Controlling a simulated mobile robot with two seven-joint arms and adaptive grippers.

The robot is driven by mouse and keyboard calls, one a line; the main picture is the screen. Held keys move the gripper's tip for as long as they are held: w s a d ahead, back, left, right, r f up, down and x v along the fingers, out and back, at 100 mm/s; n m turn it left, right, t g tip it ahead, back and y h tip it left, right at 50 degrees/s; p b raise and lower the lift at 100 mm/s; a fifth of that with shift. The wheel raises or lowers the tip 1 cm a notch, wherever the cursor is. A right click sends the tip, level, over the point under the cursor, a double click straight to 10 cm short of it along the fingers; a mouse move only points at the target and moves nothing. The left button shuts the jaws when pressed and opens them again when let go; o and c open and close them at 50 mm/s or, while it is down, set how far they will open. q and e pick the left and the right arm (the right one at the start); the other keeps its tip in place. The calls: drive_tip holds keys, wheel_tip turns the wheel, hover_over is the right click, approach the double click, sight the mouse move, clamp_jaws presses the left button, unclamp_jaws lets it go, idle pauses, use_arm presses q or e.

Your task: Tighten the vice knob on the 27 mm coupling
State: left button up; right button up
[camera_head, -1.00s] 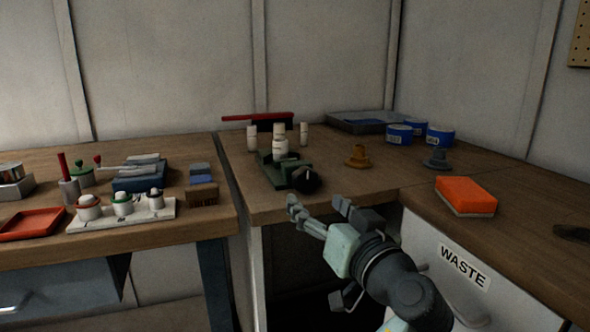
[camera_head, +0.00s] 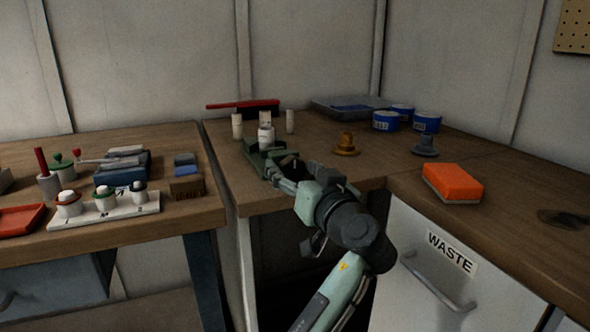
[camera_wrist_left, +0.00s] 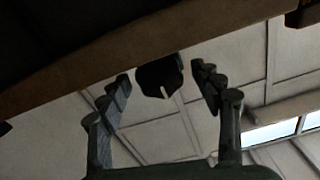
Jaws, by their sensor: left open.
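The green vice (camera_head: 255,158) stands near the front edge of the corner bench, with a white coupling (camera_head: 266,136) upright in it. The head view does not show the coupling's size. The vice's black knob (camera_wrist_left: 158,76) shows in the left wrist view between my open fingers, with a pale mark on its face and visible gaps on both sides. My left gripper (camera_head: 292,170) is open at the front of the vice and largely covers the knob in the head view. My right gripper is not in view.
White cylinders (camera_head: 237,126) flank the vice, and a red-handled brush (camera_head: 245,104) lies behind. Brown (camera_head: 346,146) and grey (camera_head: 424,147) flanged parts and an orange sponge (camera_head: 452,182) are to the right. The bench edge runs beneath my gripper; the WASTE drawer (camera_head: 440,260) is at right.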

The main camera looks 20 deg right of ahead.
use_arm(q)
drive_tip(key=c, duration=1.2)
drive_tip(key=shift+o, duration=0.2)
drive_tip(key=shift+r+m+p, duration=0.1)
drive_tip(key=shift+m+p, duration=0.2)
drive_tip(key=shift+m, duration=0.1)
drive_tip(key=m+p, duration=0.1)
drive_tip(key=m, duration=0.2)
drive_tip(key=shift+m, duration=0.3)
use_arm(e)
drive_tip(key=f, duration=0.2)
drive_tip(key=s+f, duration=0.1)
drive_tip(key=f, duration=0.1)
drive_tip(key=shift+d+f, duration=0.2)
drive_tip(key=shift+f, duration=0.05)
use_arm(q)
drive_tip(key=o, duration=1.2)
drive_tip(key=shift+c, duration=0.2)
